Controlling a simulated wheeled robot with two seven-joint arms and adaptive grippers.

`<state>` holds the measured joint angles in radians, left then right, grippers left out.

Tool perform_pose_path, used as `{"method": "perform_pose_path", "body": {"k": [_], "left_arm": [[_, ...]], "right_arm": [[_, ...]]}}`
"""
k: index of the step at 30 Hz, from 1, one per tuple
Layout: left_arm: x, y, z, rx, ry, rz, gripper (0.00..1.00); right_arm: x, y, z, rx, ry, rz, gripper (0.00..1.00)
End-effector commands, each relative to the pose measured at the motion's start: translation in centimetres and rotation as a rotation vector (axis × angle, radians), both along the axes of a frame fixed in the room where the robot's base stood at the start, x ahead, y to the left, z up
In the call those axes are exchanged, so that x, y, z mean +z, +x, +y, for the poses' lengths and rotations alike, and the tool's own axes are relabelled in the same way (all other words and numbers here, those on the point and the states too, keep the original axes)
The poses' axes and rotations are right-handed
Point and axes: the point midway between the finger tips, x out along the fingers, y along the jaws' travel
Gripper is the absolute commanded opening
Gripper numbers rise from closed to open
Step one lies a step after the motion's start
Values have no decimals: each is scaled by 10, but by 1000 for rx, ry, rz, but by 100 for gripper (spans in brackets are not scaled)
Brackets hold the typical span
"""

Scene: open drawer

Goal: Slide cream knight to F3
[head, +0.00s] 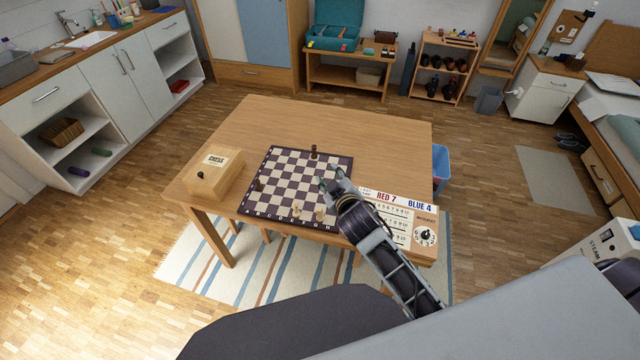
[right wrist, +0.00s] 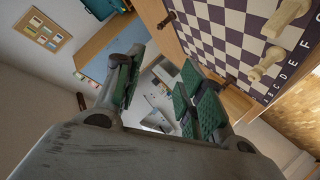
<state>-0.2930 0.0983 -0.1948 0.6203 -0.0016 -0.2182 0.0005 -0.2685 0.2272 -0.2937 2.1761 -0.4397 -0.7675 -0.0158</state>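The chessboard (head: 283,185) lies on the wooden table, with its lettered edge at the front. Two cream pieces stand near that edge: one around the middle (head: 296,209) and one further right (head: 320,214). Both also show at the upper right of the right wrist view, as the lower piece (right wrist: 264,63) and the upper piece (right wrist: 287,16). I cannot tell clearly which is the knight. My right gripper (head: 330,180) is over the board's right side, behind the right cream piece. In the right wrist view its green-padded fingers (right wrist: 158,78) are apart and empty. My left gripper is out of view.
Dark pieces stand at the board's back (head: 313,152) and left edge (head: 259,186). A wooden box (head: 213,175) sits left of the board. A scoreboard panel with a dial (head: 400,215) lies to the right. The table's back (head: 330,120) is clear.

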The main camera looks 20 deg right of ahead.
Motion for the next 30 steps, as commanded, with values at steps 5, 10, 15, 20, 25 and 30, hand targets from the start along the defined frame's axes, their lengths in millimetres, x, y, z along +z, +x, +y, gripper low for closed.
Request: {"method": "perform_pose_path", "body": {"k": [5, 10, 15, 20, 25, 30], "left_arm": [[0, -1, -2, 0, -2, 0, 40], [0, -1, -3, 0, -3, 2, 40], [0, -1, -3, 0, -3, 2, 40], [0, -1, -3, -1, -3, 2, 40], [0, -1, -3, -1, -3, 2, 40], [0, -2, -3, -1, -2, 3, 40]], "right_arm": [[41, 22, 20, 81, -75, -161, 39], [78, 35, 42, 163, -149, -309, 39], [113, 42, 67, 254, -227, -452, 39], [142, 43, 93, 345, -304, -582, 39], [168, 39, 122, 448, -390, -715, 39], [188, 30, 152, 557, -480, -838, 39]]}}
